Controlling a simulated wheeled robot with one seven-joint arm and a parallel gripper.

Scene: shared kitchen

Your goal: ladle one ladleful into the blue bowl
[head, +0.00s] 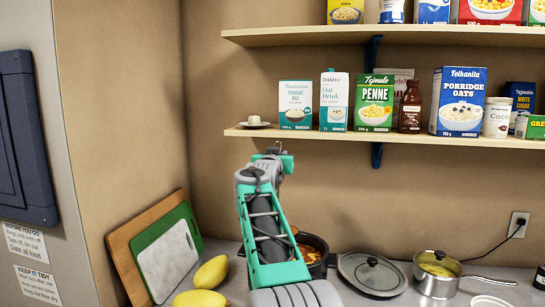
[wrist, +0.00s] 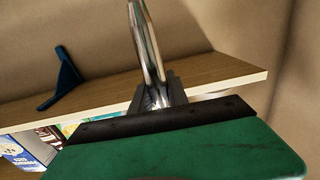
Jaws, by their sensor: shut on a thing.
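My gripper (wrist: 158,95) is shut on a shiny metal handle (wrist: 147,45), which looks like the ladle's; it sticks up out of the top of the wrist view. The ladle's bowl end is not in sight. In the head view my gripper (head: 273,152) is raised at the lower shelf's edge, and it is small and partly hidden by my arm. A dark pot (head: 320,268) with orange contents stands on the counter behind my arm, partly hidden. A steel saucepan (head: 437,285) with yellow contents stands at the right. No blue bowl shows in either view.
The lower shelf (head: 230,131) holds cartons, boxes and a small dish close to my gripper; its edge also crosses the wrist view (wrist: 225,75). A lid (head: 372,275) lies between pot and saucepan. Yellow fruits (head: 211,272) and cutting boards (head: 168,262) are at the left.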

